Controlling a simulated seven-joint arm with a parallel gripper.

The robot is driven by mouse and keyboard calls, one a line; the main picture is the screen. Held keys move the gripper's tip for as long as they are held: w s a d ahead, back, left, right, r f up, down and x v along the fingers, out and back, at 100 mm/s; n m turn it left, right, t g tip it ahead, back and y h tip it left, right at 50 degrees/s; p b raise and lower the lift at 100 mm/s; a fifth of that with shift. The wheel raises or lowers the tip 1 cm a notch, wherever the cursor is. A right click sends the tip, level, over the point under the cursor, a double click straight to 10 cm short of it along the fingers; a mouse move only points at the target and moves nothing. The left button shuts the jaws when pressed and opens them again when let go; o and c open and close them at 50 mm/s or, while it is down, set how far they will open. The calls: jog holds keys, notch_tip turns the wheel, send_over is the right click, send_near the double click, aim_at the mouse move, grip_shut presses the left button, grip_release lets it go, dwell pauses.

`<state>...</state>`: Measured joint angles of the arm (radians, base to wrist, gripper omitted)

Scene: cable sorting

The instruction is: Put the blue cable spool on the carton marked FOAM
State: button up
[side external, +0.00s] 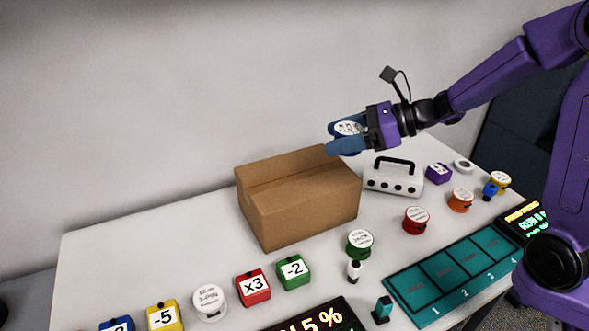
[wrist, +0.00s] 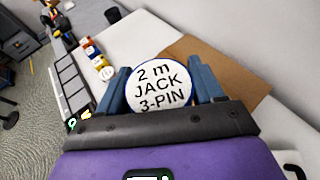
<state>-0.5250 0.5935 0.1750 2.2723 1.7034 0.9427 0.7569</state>
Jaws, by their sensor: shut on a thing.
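My gripper (side external: 338,138) has blue fingers and is shut on the blue cable spool (side external: 348,128). In the wrist view the spool (wrist: 160,86) has a thin blue rim and a white label reading "2 m JACK 3-PIN", and it sits between both fingers. A brown cardboard carton (side external: 305,209) stands on the table. The gripper and spool are in the air above its far right part, apart from it as far as I can tell. The carton (wrist: 222,72) also shows behind the spool in the wrist view. No FOAM marking is visible on the faces I see.
A white case with a black handle (side external: 393,178) stands right of the carton. Green (side external: 360,243), red (side external: 416,220) and orange (side external: 461,200) spools lie in front and to the right. A numbered teal tray (side external: 408,287) and several marked blocks line the front. Clear table lies left of the carton.

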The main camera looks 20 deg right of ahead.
jog(key=w+a+f, duration=0.4)
jog(key=w, duration=0.4)
send_over(291, 173)
jog(key=f, duration=0.5)
jog(key=shift+s, duration=0.3)
jog(key=shift+w+f, duration=0.15)
jog(key=shift+f, duration=0.15)
jog(key=shift+w+f, duration=0.1)
jog(key=shift+f, duration=1.45)
jog(key=shift+f, duration=0.15)
jog(key=o, duration=1.1)
